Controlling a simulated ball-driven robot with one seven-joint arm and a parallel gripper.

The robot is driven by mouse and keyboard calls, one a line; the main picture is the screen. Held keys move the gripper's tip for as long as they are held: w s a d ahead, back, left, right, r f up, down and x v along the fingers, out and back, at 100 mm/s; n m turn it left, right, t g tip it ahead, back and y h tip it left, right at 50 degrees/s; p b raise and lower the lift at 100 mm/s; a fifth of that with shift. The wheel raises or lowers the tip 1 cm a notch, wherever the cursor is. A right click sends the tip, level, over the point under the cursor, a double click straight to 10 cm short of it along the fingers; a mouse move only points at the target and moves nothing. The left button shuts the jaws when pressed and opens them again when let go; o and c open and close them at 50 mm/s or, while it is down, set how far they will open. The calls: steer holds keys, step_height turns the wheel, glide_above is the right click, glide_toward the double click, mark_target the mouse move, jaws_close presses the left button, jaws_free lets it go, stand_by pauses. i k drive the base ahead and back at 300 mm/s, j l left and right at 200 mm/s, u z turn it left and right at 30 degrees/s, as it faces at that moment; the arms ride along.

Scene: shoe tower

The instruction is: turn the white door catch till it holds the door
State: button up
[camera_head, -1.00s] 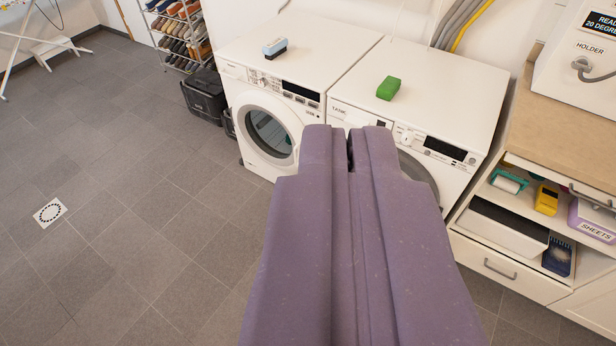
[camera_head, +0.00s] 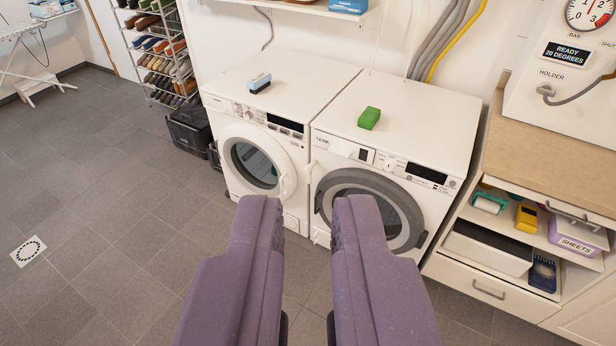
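The right machine, marked TANK (camera_head: 335,148), has a round door (camera_head: 401,208) with a grey ring and dark glass. The door looks closed or nearly so; I cannot tell if it is held. A small white upright piece (camera_head: 310,172) at the door's left edge may be the catch; its turn is too small to read. A white knob (camera_head: 388,163) sits on the panel above the door. My gripper (camera_head: 306,203) is open and empty, its two purple fingers apart in front of the machines. The fingers hide part of the door's lower left.
A green block (camera_head: 369,118) lies on the right machine. An open-shelved cabinet (camera_head: 545,128) stands at the right.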

mark_target(308, 168)
steer(key=i+l, duration=0.1)
steer(key=i, duration=0.5)
steer(key=i+l+u, duration=0.1)
steer(key=i, duration=0.45)
steer(key=i+l, duration=0.15)
steer(key=i, duration=0.45)
steer(key=i+l+u, duration=0.1)
steer(key=i, duration=0.45)
